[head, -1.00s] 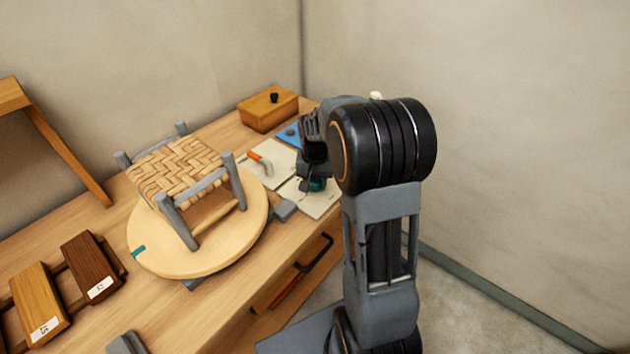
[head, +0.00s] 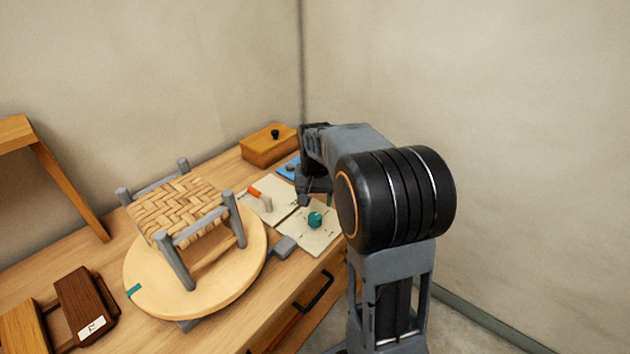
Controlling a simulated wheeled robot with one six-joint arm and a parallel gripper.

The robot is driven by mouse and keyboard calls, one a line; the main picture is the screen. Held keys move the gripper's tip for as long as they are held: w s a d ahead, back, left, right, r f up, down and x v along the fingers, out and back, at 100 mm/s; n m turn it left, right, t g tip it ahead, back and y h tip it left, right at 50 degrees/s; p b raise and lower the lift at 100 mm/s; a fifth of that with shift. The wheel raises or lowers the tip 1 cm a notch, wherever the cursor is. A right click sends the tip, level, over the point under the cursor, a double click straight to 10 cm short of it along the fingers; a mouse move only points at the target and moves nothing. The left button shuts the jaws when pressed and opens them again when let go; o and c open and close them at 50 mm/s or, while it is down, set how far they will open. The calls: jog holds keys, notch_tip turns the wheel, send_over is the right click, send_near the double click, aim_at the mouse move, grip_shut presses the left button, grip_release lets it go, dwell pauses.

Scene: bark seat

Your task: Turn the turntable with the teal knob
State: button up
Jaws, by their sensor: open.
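The teal knob (head: 315,219) stands on a pale square plate (head: 326,239) at the right end of the bench, uncovered and in plain view. The round wooden turntable (head: 225,297) has a teal mark (head: 133,290) at its left rim. A small stool (head: 180,212) with grey legs and a woven bark seat stands upright on it. My gripper (head: 304,199) is just behind and left of the knob in the picture, apart from it. It is open and looks empty; its fingers are small and partly hidden by my arm.
An orange-tipped lever (head: 255,192) on another pale plate and a blue piece (head: 288,170) lie close to my gripper. A lidded wooden box (head: 269,146) is at the back. Wood blocks (head: 84,306) lie at left. A black handle (head: 318,291) is on the bench front.

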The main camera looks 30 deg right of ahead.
aim_at(315, 215)
notch_tip(315, 215, up, 6)
jog(key=shift+r, duration=0.25)
dwell(0.5)
jog(key=s+a+n+t+p, duration=0.1)
jog(key=s+a+n, duration=0.2)
jog(key=s+a, duration=0.2)
jog(key=s+a+f+n+t+p, duration=0.1)
jog(key=s+a+n+t+p, duration=0.1)
jog(key=s, duration=0.9)
jog(key=shift+s+a+n+t, duration=0.25)
jog(key=shift+a+n, duration=0.35)
jog(key=shift+a, duration=0.75)
jog(key=shift+w, duration=0.1)
